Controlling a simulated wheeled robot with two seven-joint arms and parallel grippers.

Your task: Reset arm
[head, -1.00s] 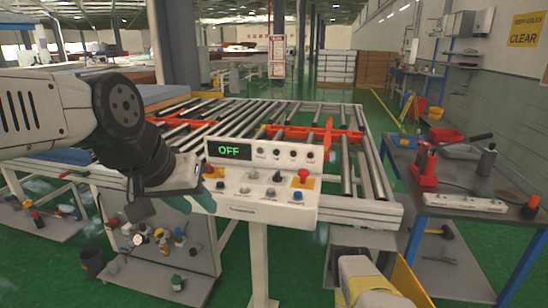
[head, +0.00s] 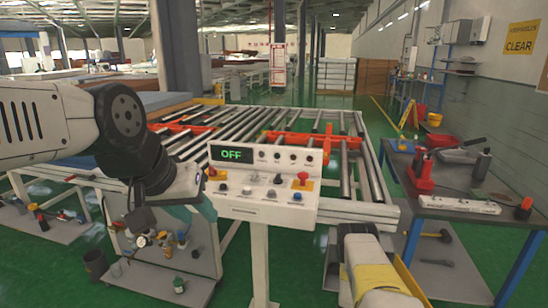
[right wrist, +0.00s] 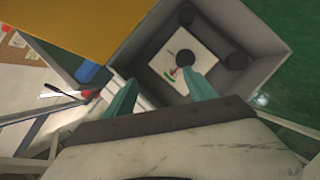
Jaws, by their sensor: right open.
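My left arm comes in from the left in the head view. Its gripper (head: 190,200) hangs at the left end of the white control panel (head: 262,184), in front of the conveyor. It points down, and its fingers show too poorly to tell whether they are apart. The panel display reads OFF in green. My right forearm (head: 368,260) shows at the bottom, right of the panel; its gripper is hidden there. In the right wrist view the right gripper (right wrist: 158,90) has two teal fingers spread apart with nothing between them, above an open grey box (right wrist: 262,72).
The roller conveyor (head: 372,178) with orange parts stretches behind the panel. A shelf cart (head: 160,285) with small items is below left. Green floor is open between.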

